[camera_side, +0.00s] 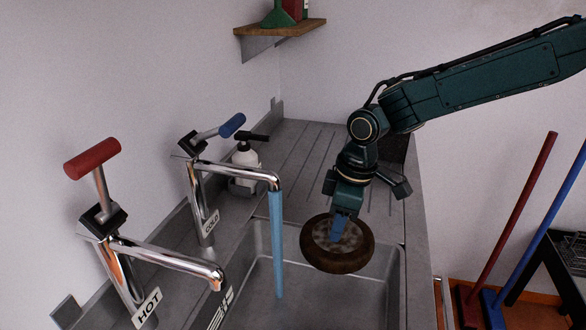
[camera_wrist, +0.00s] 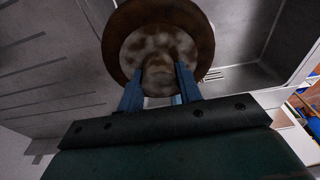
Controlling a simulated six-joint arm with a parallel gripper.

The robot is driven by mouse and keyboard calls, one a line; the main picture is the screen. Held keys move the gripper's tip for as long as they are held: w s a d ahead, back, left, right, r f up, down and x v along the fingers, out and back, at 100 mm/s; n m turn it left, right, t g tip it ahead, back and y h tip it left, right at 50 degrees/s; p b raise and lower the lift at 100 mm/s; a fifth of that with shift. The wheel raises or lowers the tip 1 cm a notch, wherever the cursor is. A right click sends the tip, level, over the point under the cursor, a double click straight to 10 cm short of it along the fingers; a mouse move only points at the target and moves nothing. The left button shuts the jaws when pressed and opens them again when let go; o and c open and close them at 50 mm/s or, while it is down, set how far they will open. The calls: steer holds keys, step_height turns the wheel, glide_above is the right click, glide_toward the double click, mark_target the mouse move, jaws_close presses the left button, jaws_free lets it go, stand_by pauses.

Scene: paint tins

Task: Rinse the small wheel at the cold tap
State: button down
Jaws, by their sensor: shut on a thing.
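The small wheel (camera_side: 345,263) has a dark brown tyre and a pale hub with brown patches. My gripper (camera_side: 339,232) is shut on its hub and holds it tilted over the sink (camera_side: 396,275). In the wrist view the wheel (camera_wrist: 160,14) sits between the two blue fingers (camera_wrist: 160,88). The cold tap (camera_side: 235,172) has a blue-ended lever (camera_side: 232,125) and a plate reading COLD. A blue stream of water (camera_side: 277,240) falls straight from its spout into the sink. The wheel is to the right of the stream, apart from it in the side view.
The hot tap (camera_side: 165,258), with a red lever (camera_side: 92,158), stands at the near left; no water shows at its spout. A white pump bottle (camera_side: 246,165) stands behind the cold tap. A ribbed draining board (camera_side: 318,150) lies behind the sink. A shelf (camera_side: 280,30) hangs above.

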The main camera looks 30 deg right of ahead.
mark_target(355, 237)
steer(key=w+a+f, duration=0.1)
steer(key=w+a, duration=0.3)
steer(key=w, duration=0.3)
steer(key=shift+w+f, duration=0.3)
steer(key=shift+w, duration=0.05)
stand_by(0.4)
steer(key=shift+w+d, duration=0.35)
steer(key=shift+d, duration=0.15)
stand_by(0.9)
steer(key=shift+s, duration=0.1)
steer(key=shift+s+d, duration=0.6)
steer(key=shift+s, duration=0.55)
steer(key=shift+s+d, duration=0.65)
steer(key=shift+s, duration=0.5)
steer(key=shift+s+d, duration=0.6)
steer(key=shift+s, duration=0.55)
steer(key=shift+s+d+r, duration=0.4)
steer(key=shift+s+r, duration=0.25)
steer(key=shift+s, duration=0.1)
steer(key=shift+s+d+r, duration=0.35)
steer(key=shift+s+r, duration=0.3)
steer(key=shift+s, duration=0.05)
steer(key=shift+s+d+r, duration=0.4)
steer(key=shift+s+r, duration=0.25)
steer(key=shift+s, duration=0.1)
